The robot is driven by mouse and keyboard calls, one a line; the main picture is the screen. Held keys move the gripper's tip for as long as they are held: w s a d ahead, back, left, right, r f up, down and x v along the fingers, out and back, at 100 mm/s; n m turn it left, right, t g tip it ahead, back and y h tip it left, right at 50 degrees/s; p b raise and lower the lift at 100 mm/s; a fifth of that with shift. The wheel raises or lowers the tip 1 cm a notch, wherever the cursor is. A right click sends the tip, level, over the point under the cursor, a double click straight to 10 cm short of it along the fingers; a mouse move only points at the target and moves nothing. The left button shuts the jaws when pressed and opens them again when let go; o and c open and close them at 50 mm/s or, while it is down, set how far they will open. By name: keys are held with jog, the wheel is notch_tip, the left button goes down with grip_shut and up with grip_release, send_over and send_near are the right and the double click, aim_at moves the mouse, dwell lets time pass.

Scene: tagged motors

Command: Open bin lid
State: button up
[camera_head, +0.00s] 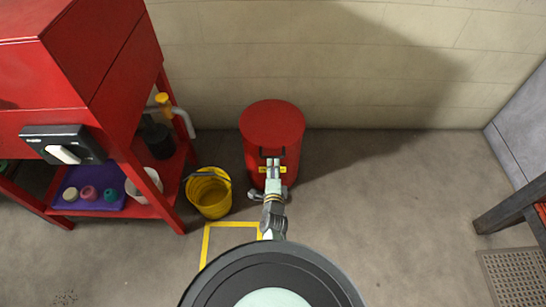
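The red round bin (293,170) stands upright on the floor against the wall. Its flat red lid (272,122) is down and closed. A dark handle (263,152) shows at the front edge of the lid, partly hidden by my gripper. My gripper (272,161) is at the front of the bin, just at or below the lid's front rim by the handle. The view from above is too small to tell whether its fingers touch the handle or are open or shut. Yellow labels (263,169) show on the bin's front, partly covered by my arm.
A yellow bucket (210,201) stands left of the bin. A red machine (60,60) with a lower shelf (150,210) holding a purple tray (75,205) and containers is at the left. Yellow tape (206,240) marks the floor. A dark metal frame (510,210) is at the right; floor between is clear.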

aim_at(273, 157)
jog(key=b+x, duration=0.2)
jog(key=x, duration=0.4)
jog(key=shift+w+f, duration=0.1)
jog(key=shift+w, duration=0.25)
grip_shut()
dwell(0.5)
